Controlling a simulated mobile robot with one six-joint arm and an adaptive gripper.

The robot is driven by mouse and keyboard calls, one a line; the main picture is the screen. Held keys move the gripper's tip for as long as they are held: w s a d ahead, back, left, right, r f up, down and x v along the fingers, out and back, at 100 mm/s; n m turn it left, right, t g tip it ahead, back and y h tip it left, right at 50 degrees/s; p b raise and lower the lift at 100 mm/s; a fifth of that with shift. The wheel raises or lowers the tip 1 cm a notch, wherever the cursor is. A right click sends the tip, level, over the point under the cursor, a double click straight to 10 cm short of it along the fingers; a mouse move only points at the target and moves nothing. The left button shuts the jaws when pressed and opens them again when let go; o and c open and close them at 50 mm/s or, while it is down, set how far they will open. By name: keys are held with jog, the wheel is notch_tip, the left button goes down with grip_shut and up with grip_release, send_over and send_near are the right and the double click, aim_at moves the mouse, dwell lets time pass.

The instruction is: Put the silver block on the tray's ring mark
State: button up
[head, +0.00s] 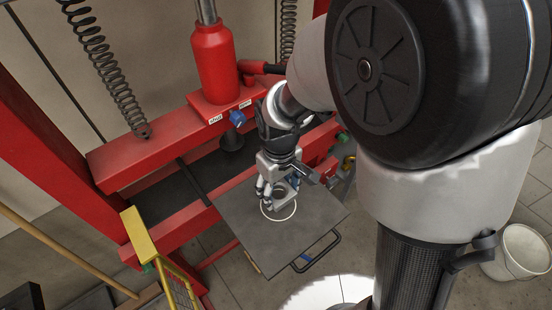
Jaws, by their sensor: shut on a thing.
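The dark grey tray (310,222) sits low in the press frame, tilted in the picture, with a black handle at its front right. A white ring mark (280,219) shows on it, its far part hidden by my gripper and the block. My gripper (275,188) points down over the ring and is shut on the silver block (287,200), a small light grey piece with a round opening. The block appears over the ring's area. I cannot tell whether it touches the tray.
A red press frame (160,150) with a red jack (213,60) stands behind and left of the tray. Coil springs (105,65) hang above. A yellow piece (139,234) stands at the left, and a white bucket (525,250) at the far right. The tray's front is bare.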

notch_tip(320, 180, down, 5)
jog(key=shift+b, duration=0.8)
jog(key=shift+r, duration=0.1)
jog(key=o, duration=0.8)
jog(key=shift+f, duration=0.2)
jog(key=shift+c, duration=0.2)
jog(key=o, duration=0.5)
